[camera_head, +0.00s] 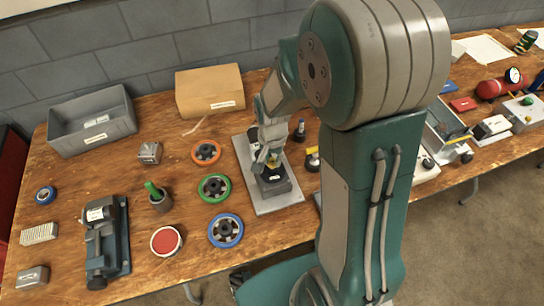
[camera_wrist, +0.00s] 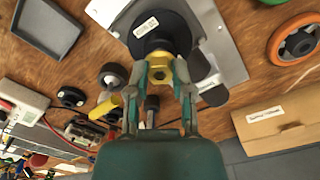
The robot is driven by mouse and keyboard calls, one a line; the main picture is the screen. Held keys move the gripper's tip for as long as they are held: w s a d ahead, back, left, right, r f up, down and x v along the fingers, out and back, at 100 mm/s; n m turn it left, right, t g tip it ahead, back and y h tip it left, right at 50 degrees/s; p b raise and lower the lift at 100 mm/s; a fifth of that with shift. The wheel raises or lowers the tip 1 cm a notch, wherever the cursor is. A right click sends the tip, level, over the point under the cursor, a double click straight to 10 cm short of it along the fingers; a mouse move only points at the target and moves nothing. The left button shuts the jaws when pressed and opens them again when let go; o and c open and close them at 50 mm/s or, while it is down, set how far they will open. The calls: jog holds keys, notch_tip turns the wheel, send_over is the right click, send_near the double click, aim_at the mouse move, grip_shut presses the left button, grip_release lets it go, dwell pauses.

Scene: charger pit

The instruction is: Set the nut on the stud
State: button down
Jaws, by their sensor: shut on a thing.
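The yellow hex nut (camera_wrist: 160,65) is between my gripper's (camera_wrist: 160,72) fingertips in the wrist view, one finger on each side. The nut is over a dark, labelled fixture (camera_wrist: 150,32) on a grey metal plate. The fixture shows in the head view as a dark block (camera_head: 273,183). The stud is hidden under the nut and fingers, so I cannot tell whether the nut is around it or above it.
The grey plate (camera_head: 262,207) lies on the wooden bench. Orange (camera_head: 206,152), green (camera_head: 214,188) and blue (camera_head: 226,230) handwheels lie to its left. A dark post (camera_head: 299,131) and a yellow-topped item (camera_head: 312,155) are close on the right. A cardboard box (camera_head: 210,92) stands behind.

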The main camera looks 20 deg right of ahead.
jog(key=shift+f, duration=0.4)
jog(key=shift+c, duration=2.2)
grip_release()
notch_tip(320, 180, up, 12)
